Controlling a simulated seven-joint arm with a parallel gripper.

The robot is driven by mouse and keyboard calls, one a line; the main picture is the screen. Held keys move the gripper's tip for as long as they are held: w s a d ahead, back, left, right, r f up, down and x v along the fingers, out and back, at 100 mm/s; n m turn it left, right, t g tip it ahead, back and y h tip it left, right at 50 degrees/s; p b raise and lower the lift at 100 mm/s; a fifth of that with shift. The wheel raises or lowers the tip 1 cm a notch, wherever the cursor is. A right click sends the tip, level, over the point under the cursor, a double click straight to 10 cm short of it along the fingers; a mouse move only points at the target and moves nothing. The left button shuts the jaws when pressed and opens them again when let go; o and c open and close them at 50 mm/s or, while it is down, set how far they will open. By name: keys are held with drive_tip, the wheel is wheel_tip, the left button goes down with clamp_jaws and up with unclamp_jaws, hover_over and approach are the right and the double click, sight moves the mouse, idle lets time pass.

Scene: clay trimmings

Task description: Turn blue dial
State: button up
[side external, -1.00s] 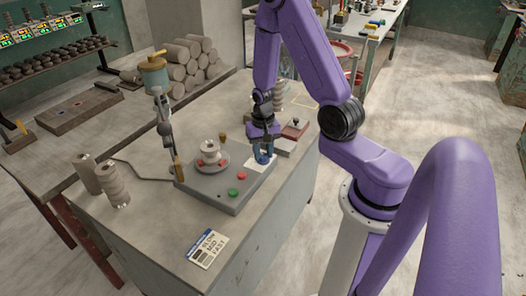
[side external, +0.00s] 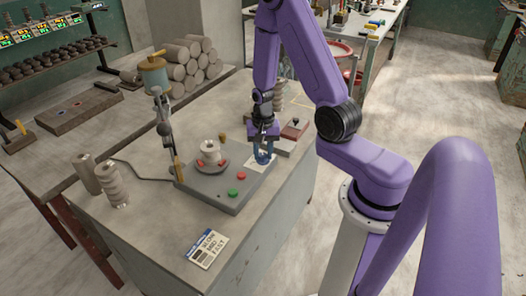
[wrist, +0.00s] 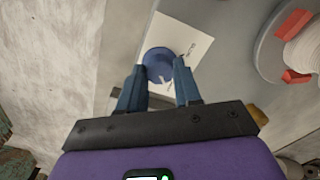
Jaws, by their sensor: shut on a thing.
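The blue dial (wrist: 158,62) is a round knob on a white printed card at one edge of the grey machine base (side external: 222,192). My gripper (wrist: 159,70) points down over it, with one blue finger on each side of the dial, shut on it. In the side view my gripper (side external: 263,157) stands at the right of the base, and its fingers mostly hide the dial there.
A wheel with red blocks and a pale clay piece (side external: 210,150) sits beside the dial. Red (side external: 242,177) and green (side external: 232,193) buttons are in front. A jointed stand (side external: 163,125) rises at left, and a box with a dark knob (side external: 295,125) stands behind.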

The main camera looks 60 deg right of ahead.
sight(263, 155)
drive_tip(key=o, duration=1)
drive_tip(key=shift+o, duration=0.2)
wheel_tip(263, 155, up, 18)
drive_tip(key=shift+f, duration=0.25)
drive_tip(key=s+a+r+n, duration=0.1)
drive_tip(key=s+a+n, duration=0.3)
drive_tip(key=a+n, duration=0.75)
drive_tip(key=s+a+n, duration=0.3)
drive_tip(key=s+n, duration=0.3)
drive_tip(key=s, duration=0.1)
drive_tip(key=s+a+n, duration=0.3)
drive_tip(key=s+n, duration=0.3)
drive_tip(key=s, duration=0.2)
drive_tip(key=shift+a+r, duration=0.2)
drive_tip(key=shift+r, duration=0.15)
